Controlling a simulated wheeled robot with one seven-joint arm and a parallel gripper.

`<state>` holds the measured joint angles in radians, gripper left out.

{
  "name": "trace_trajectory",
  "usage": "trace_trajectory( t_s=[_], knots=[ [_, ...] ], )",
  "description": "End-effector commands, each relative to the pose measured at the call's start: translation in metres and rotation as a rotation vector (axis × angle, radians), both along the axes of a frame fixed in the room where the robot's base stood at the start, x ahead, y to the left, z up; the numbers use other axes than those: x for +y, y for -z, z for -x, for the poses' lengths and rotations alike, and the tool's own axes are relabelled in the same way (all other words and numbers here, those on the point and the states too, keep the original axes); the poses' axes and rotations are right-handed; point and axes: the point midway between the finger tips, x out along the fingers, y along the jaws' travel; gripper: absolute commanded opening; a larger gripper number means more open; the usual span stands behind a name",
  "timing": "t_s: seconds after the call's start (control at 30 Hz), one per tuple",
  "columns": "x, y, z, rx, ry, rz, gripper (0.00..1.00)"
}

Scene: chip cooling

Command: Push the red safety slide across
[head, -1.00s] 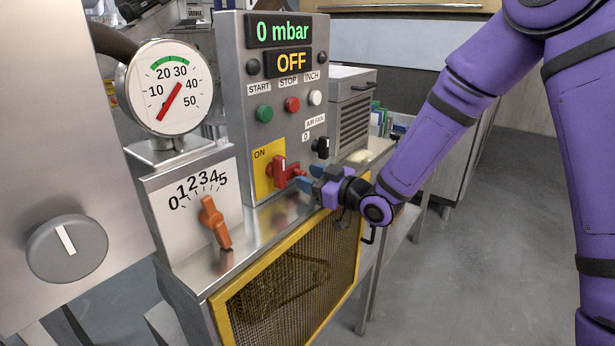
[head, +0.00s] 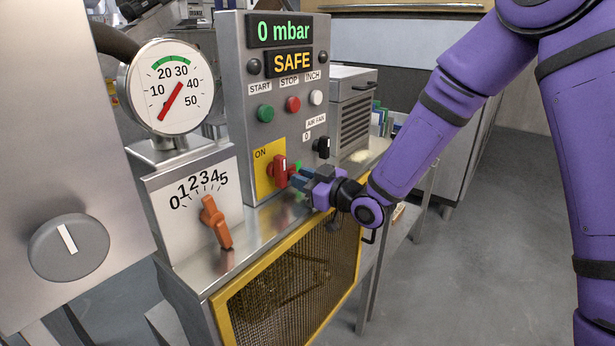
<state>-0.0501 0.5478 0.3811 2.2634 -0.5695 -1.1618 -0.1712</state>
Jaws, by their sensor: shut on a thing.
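The red safety slide (head: 292,170) is a small red piece at the front of the grey control panel, just right of the red rotary switch on its yellow ON plate (head: 264,178). My gripper (head: 294,178), with blue fingertips, reaches in from the right and is shut on the slide. The fingers hide most of the slide. A bit of green shows beside it. The upper display (head: 284,31) reads 0 mbar and the lower display (head: 289,62) reads SAFE.
A dial gauge (head: 168,88) and an orange lever (head: 216,222) on a 0 to 5 scale stand to the left. A black AIR FAN knob (head: 321,147) is close above my gripper. A yellow-framed mesh guard (head: 285,285) lies below.

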Motion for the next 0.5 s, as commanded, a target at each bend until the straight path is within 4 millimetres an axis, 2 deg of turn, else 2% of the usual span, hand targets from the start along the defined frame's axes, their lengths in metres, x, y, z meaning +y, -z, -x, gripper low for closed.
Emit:
trace_trajectory(
  t_s=[0.1, 0.3, 0.33, 0.4, 0.43, 0.5],
  knots=[
    [0.0064, 0.0000, 0.0087, 0.000, -0.001, 0.000, 0.00],
    [0.0070, 0.0003, 0.0092, 0.001, -0.003, 0.000, 0.00],
    [0.0071, 0.0003, 0.0094, 0.001, -0.004, 0.000, 0.25],
    [0.0071, 0.0003, 0.0095, 0.001, -0.004, 0.000, 0.41],
    [0.0070, 0.0003, 0.0093, 0.001, -0.004, 0.000, 0.46],
    [0.0071, 0.0002, 0.0092, 0.000, -0.004, 0.001, 0.46]
  ],
)
